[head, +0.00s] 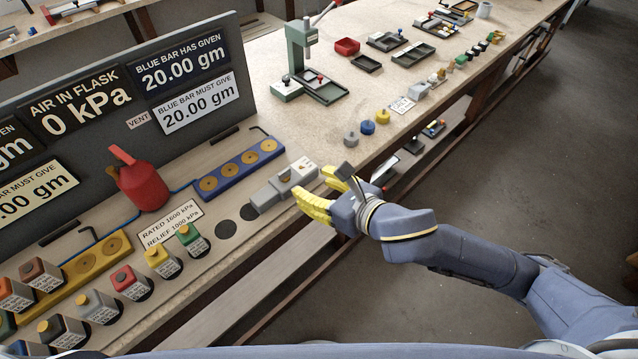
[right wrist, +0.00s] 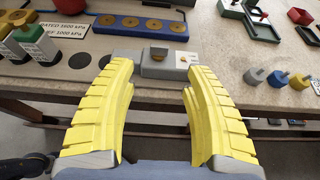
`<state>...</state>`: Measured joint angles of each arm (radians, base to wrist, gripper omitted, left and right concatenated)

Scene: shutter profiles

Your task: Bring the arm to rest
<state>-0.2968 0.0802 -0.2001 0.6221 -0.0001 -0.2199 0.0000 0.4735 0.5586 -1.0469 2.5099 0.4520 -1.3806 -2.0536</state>
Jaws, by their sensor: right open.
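My right gripper (head: 328,192) has yellow fingers and is at the front edge of the bench, beside a grey block device (head: 283,187). In the right wrist view, my right gripper (right wrist: 160,108) is open with nothing between its fingers. The grey device (right wrist: 165,62) shows just beyond the fingertips there, with a dark brass-topped knob on it. My right arm (head: 465,250) reaches in from the lower right. My left gripper is not in view.
The bench (head: 330,115) carries a red flask (head: 142,185), a blue bar (head: 240,168), a yellow bar (head: 97,262) and several labelled blocks at the left. A green press (head: 300,50), trays and small knobs stand farther back. The floor (head: 520,150) at the right is clear.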

